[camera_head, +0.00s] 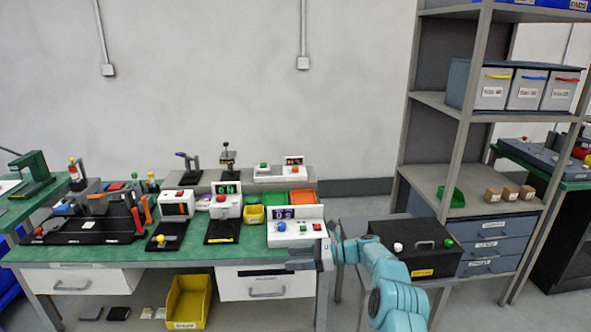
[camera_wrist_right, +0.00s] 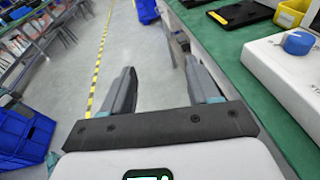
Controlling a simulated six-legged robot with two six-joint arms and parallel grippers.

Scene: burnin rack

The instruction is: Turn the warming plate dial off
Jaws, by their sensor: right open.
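A white box with a blue dial (camera_head: 281,226) and a small display (camera_head: 284,213) stands at the front right of the green bench; I take it to be the warming plate (camera_head: 300,235). In the right wrist view the blue dial (camera_wrist_right: 298,42) shows at the right edge, on the white box (camera_wrist_right: 285,75). My right gripper (camera_head: 318,257) is just in front of the box, near the bench's front right edge. Its two fingers (camera_wrist_right: 160,72) are apart with nothing between them, and the dial is off to their right. The dial's pointer is too small to read. My left gripper is not in view.
The green bench (camera_head: 90,255) holds several devices, a yellow bin (camera_head: 253,215) and an orange bin (camera_head: 304,197) close behind the white box. A black case (camera_head: 425,235) stands right of my gripper. A blue crate (camera_wrist_right: 25,135) is on the floor.

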